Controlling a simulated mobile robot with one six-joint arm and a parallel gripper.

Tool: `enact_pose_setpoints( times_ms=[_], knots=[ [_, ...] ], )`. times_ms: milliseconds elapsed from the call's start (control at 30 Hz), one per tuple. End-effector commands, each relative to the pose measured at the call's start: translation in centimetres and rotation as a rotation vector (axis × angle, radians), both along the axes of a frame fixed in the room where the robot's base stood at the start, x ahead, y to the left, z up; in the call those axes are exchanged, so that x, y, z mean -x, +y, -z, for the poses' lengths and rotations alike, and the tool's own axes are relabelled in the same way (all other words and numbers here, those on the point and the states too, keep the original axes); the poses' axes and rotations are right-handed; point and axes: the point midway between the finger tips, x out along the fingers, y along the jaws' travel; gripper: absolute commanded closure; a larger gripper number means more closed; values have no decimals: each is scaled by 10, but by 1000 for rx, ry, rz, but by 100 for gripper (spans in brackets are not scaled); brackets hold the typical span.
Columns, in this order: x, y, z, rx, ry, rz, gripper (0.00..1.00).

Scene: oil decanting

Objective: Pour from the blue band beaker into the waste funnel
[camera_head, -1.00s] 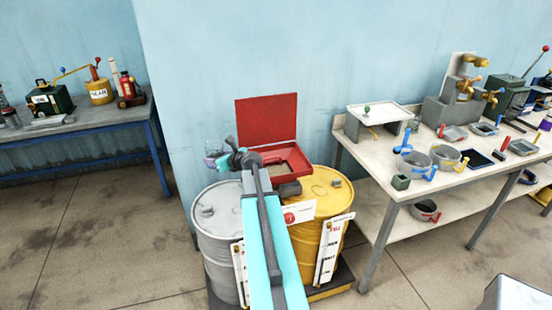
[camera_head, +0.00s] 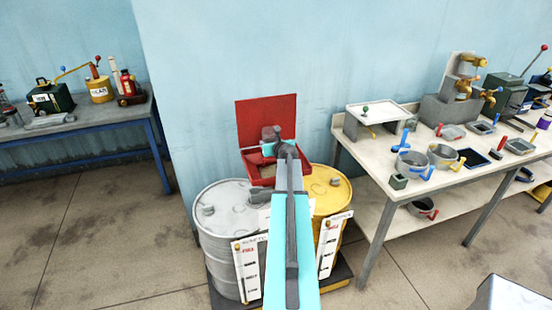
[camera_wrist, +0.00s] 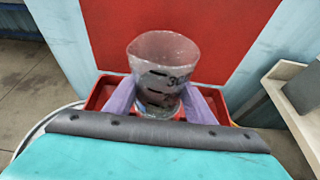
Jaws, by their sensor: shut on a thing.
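My gripper (camera_wrist: 158,100) has its two purple fingers closed on either side of a clear beaker (camera_wrist: 163,62) with dark level marks. The beaker looks roughly upright in the wrist view. No blue band can be made out on it. The waste funnel is the red square box (camera_head: 256,172) with its lid raised, on top of the drums. It also shows behind and around the beaker in the wrist view (camera_wrist: 100,92). In the head view my arm and wrist are in front of the funnel and hide the fingers and most of the beaker.
A grey drum (camera_head: 224,210) and a yellow drum (camera_head: 327,190) stand under the funnel against the blue wall. A bench (camera_head: 395,210) with pans, a white-topped stand (camera_head: 380,115) and brass fittings is at right. A blue-legged table (camera_head: 90,122) stands at left.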

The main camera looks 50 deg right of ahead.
Motion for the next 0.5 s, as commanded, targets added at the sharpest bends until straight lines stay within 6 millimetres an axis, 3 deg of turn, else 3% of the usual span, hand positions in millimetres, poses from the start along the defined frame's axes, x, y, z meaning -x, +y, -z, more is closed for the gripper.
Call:
enact_pose_setpoints(
  times_ms=[200, 500],
  knots=[
    [33, -46, -3, 2, 0, 100, 78],
    [76, -96, -4, 2, 0, 217, 78]
  ],
)
